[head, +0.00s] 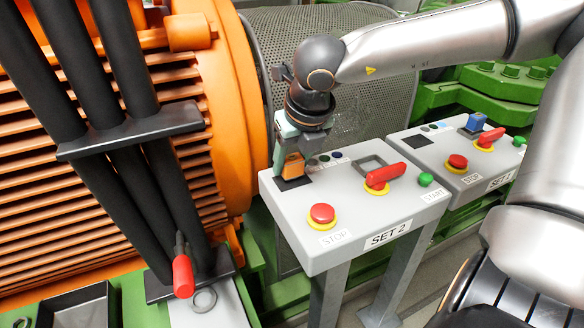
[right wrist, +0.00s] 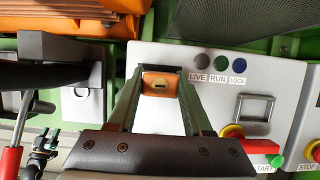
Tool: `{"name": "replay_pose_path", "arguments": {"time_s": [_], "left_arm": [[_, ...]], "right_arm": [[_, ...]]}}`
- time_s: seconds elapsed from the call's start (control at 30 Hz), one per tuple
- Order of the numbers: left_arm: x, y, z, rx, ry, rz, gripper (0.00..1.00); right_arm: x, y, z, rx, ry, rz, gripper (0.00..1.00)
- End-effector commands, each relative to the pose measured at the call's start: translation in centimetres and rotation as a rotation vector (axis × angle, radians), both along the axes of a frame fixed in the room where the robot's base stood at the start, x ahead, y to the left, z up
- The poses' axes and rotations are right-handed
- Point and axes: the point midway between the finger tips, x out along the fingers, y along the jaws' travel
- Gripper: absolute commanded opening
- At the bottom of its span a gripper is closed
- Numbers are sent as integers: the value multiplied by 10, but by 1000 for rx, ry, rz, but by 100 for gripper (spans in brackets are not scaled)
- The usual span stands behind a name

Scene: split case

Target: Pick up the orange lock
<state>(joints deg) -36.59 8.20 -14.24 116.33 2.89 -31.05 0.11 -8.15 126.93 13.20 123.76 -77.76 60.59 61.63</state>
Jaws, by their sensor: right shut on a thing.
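The orange lock (head: 293,164) is a small orange block at the back left corner of the SET 2 panel (head: 290,222), by a black square. My right gripper (head: 289,150) reaches down onto it from above. In the right wrist view the orange lock (right wrist: 161,84) sits between the two fingertips of my right gripper (right wrist: 160,76), its keyhole face toward the camera. The fingers are shut on the lock. I cannot tell whether it touches the panel. My left gripper is not in view.
The SET 2 panel carries a red stop button (head: 322,214), a red rotary handle (head: 385,175) and a green start button (head: 425,179). The SET 1 panel (head: 462,180) with a blue lock (head: 477,122) stands to the right. A large orange motor (head: 225,110) is close on the left.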

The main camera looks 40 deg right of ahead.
Motion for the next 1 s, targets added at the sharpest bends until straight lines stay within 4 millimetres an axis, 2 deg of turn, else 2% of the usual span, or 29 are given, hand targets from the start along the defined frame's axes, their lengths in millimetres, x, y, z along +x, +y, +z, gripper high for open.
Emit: {"name": "replay_pose_path", "arguments": {"time_s": [0.03, 0.2, 0.67, 0.87, 1.0], "left_arm": [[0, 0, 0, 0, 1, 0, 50], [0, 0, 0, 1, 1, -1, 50], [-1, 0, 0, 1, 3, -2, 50], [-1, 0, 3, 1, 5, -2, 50], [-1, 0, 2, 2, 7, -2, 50]], "right_arm": [[0, 0, 0, 0, -1, 0, 19], [0, 0, 0, 0, -1, 0, 0], [1, 0, 6, -1, -4, 0, 0], [1, 0, 31, -3, -6, 0, 0], [-13, 4, 51, -1, -8, 1, 0]]}}
